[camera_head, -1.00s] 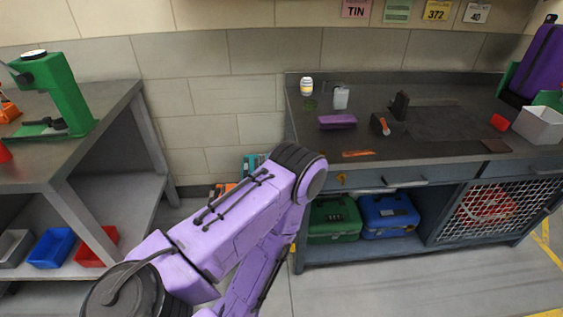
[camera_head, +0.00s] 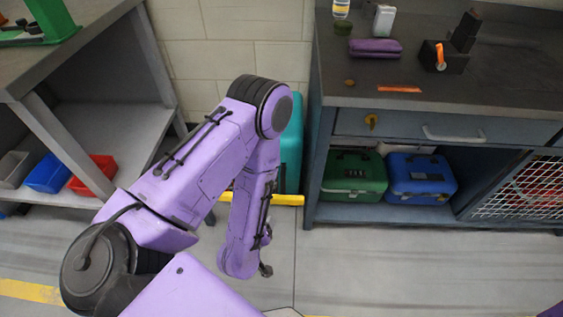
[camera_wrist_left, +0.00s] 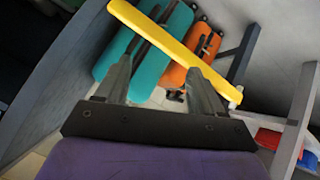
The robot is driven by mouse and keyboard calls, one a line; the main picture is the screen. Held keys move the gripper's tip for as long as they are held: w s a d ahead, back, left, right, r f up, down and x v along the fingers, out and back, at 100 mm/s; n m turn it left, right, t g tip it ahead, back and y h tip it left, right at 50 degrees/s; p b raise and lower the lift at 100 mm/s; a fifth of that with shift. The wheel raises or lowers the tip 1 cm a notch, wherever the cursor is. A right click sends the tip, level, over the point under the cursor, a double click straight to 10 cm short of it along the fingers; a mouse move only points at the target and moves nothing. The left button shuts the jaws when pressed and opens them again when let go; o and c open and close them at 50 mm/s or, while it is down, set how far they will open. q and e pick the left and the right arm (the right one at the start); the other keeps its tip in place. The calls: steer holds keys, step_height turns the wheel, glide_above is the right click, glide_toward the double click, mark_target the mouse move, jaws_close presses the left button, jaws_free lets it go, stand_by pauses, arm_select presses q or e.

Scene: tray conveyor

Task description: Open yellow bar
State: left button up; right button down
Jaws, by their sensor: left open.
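The yellow bar (camera_head: 287,199) runs level across the gap between the two benches, low in front of a teal case; my left arm hides its middle. In the left wrist view the yellow bar (camera_wrist_left: 165,42) lies slantwise beyond the fingers. My left gripper (camera_wrist_left: 158,75) is open, one finger on each side of the picture's middle, with nothing between them. The right fingertip overlaps the bar's edge in the picture; I cannot tell whether they touch. My left fingers are not clear in the head view. My right gripper is not in view.
Behind the bar stand a teal case (camera_wrist_left: 150,62) and an orange case (camera_wrist_left: 203,45). The right bench (camera_head: 345,130) holds a green case (camera_head: 354,190) and a blue case (camera_head: 421,190) below. The left shelf holds blue and red bins (camera_head: 94,175). Floor in front is open.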

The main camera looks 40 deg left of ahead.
mark_target(283, 203)
arm_select(q)
steer(key=w+f+n+t+y+b, duration=0.65)
steer(key=w+f+n+b, duration=0.65)
steer(key=b, duration=1.2)
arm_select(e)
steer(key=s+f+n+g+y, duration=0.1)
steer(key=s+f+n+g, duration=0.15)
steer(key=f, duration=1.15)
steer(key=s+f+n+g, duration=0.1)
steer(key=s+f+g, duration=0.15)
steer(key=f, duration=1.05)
arm_select(q)
steer(key=shift+n+h, duration=0.3)
steer(key=shift+h, duration=0.05)
steer(key=b+x, duration=0.1)
steer(key=x, duration=0.1)
steer(key=b+x, duration=0.1)
steer(key=x, duration=0.2)
steer(key=b+x, duration=0.1)
steer(key=x, duration=0.2)
steer(key=shift+s+a+f, duration=0.15)
steer(key=shift+f, duration=0.2)
steer(key=shift+w+a+r, duration=0.1)
steer(key=shift+w, duration=0.15)
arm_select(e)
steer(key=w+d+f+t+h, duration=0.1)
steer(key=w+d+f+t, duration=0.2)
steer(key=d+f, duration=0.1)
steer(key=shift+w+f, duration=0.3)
